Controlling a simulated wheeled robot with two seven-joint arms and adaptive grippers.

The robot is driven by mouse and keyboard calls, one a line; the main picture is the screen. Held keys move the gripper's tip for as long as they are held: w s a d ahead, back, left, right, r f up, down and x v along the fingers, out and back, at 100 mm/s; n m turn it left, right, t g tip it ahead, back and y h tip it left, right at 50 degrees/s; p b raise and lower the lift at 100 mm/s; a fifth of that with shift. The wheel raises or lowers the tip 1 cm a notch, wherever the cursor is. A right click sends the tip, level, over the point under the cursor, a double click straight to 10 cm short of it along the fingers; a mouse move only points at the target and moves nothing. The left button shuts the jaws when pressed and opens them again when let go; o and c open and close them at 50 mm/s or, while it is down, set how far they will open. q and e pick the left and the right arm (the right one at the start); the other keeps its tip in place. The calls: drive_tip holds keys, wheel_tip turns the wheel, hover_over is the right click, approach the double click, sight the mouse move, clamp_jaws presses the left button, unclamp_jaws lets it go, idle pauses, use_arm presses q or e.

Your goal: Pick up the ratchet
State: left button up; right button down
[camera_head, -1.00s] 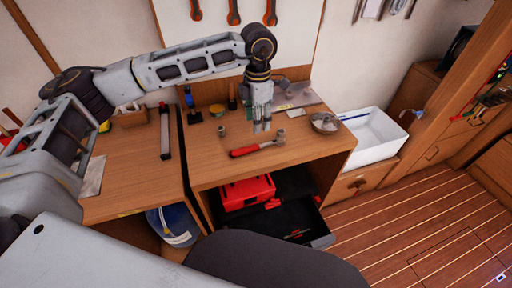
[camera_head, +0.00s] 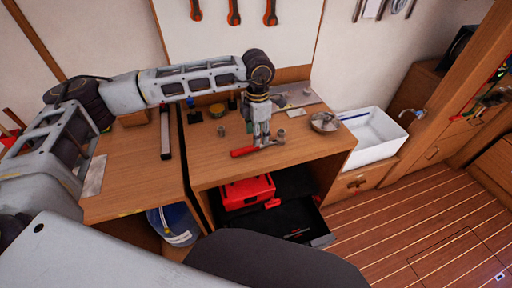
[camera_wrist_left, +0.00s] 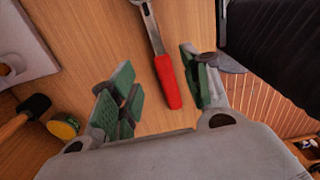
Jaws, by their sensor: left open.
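The ratchet (camera_head: 243,152) has a red handle and a metal head and lies on the wooden workbench (camera_head: 222,172). In the left wrist view the ratchet (camera_wrist_left: 166,80) lies between the two green-padded fingers, nearer the right one, with its metal end pointing away. My left gripper (camera_head: 263,142) is open, fingers pointing down right over the ratchet and hiding part of it; it also shows in the left wrist view (camera_wrist_left: 160,95). I cannot tell whether a finger touches the ratchet. My right gripper is not in view.
A metal dish (camera_head: 325,122) stands at the bench's right, beside a white sink (camera_head: 375,138). A small metal socket (camera_head: 222,131) stands left of the gripper. A red toolbox (camera_head: 247,191) sits in the open drawer below. A yellow-topped tin (camera_wrist_left: 63,127) and black-headed mallet (camera_wrist_left: 34,106) lie nearby.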

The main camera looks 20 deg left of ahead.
use_arm(q)
drive_tip(key=shift+s+a+f+p, duration=0.1)
drive_tip(key=shift+s+f+p, duration=0.1)
drive_tip(key=shift+f, duration=1)
drive_tip(key=shift+s+a+f+p, duration=0.1)
drive_tip(key=shift+f+p, duration=0.05)
drive_tip(key=shift+f, duration=1)
drive_tip(key=shift+c, duration=0.3)
clamp_jaws()
